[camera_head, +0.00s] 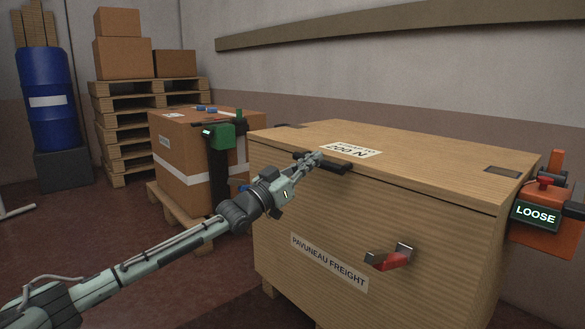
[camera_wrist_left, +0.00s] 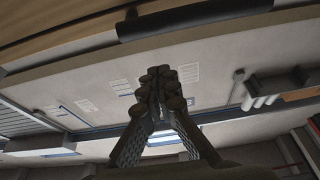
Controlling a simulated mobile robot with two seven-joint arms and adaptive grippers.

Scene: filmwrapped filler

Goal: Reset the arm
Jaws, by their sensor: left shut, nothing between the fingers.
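My left arm reaches in from the lower left in the head view. Its gripper (camera_head: 312,158) is at the front top edge of a large wooden crate (camera_head: 375,235), beside the black bar handle (camera_head: 337,166) on the lid's edge. I cannot tell whether gripper and handle touch. In the left wrist view the gripper's fingers (camera_wrist_left: 160,88) are together with nothing between them, and a black bar (camera_wrist_left: 190,20) crosses above them. The crate's lid (camera_head: 430,165) lies down on the crate. My right gripper is not in view.
A red-and-grey latch (camera_head: 390,257) sits on the crate's front. An orange device with a "LOOSE" display (camera_head: 535,214) is at its right side. A cardboard box (camera_head: 180,160) on a pallet, with a green-and-black device (camera_head: 220,134), stands left. A blue drum (camera_head: 47,100) and stacked pallets (camera_head: 125,135) stand behind.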

